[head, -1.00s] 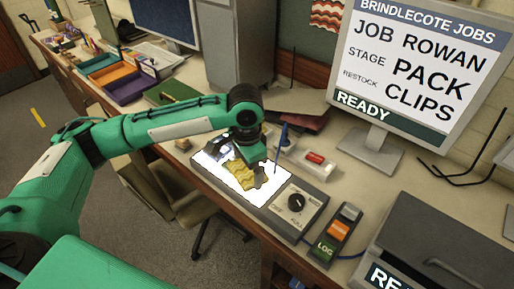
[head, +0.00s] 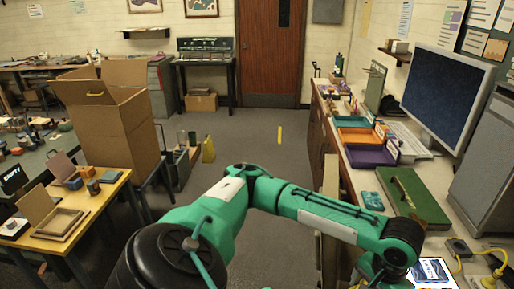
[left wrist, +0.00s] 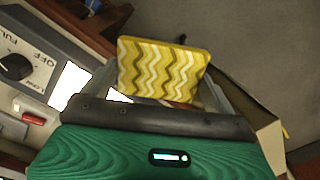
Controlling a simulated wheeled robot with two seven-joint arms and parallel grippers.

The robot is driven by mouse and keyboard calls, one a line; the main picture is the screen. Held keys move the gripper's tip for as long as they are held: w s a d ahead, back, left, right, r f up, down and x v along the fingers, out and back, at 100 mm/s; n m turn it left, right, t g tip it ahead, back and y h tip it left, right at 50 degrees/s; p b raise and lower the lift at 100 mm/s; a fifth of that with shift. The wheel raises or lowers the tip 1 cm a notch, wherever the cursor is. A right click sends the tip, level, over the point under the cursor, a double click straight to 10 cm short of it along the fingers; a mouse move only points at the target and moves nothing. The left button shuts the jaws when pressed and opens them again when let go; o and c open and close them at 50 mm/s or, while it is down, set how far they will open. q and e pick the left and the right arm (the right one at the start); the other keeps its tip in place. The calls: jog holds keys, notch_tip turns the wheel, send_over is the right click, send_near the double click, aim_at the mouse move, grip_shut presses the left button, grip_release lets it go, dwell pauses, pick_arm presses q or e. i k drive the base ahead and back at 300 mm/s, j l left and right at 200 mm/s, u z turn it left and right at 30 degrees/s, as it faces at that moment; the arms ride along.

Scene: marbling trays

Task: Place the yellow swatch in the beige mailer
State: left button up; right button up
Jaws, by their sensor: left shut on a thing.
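The yellow swatch (left wrist: 163,68), with a white and olive zigzag pattern, is in the left wrist view. It stands up between the fingers of my left gripper (left wrist: 158,88), which is shut on it. The swatch's lower edge is hidden behind the dark gripper body. In the head view my left arm reaches to the bottom right, and the swatch does not show there. I cannot pick out the beige mailer for certain in either view. My right gripper is in neither view.
The right-hand bench carries a green board (head: 418,197), a purple tray (head: 369,156), an orange tray (head: 357,136) and a monitor (head: 447,95). A large open cardboard box (head: 112,120) and a yellow table (head: 80,208) with wooden trays stand left.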

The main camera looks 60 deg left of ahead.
aim_at(66, 224)
jog(key=j+u, duration=0.2)
jog(key=u, duration=0.2)
jog(key=k+j+u, duration=0.1)
jog(key=u, duration=0.3)
jog(key=j+u, duration=0.55)
jog(key=u, duration=0.25)
jog(key=j+u, duration=0.1)
jog(key=j, duration=0.3)
jog(key=i+j+u, duration=0.1)
jog(key=j, duration=0.25)
jog(key=i+j, duration=0.15)
jog(key=j, duration=0.2)
jog(key=i+j+u, duration=0.15)
jog(key=j, duration=0.25)
jog(key=j+u, duration=0.1)
jog(key=j, duration=0.25)
jog(key=i, duration=0.05)
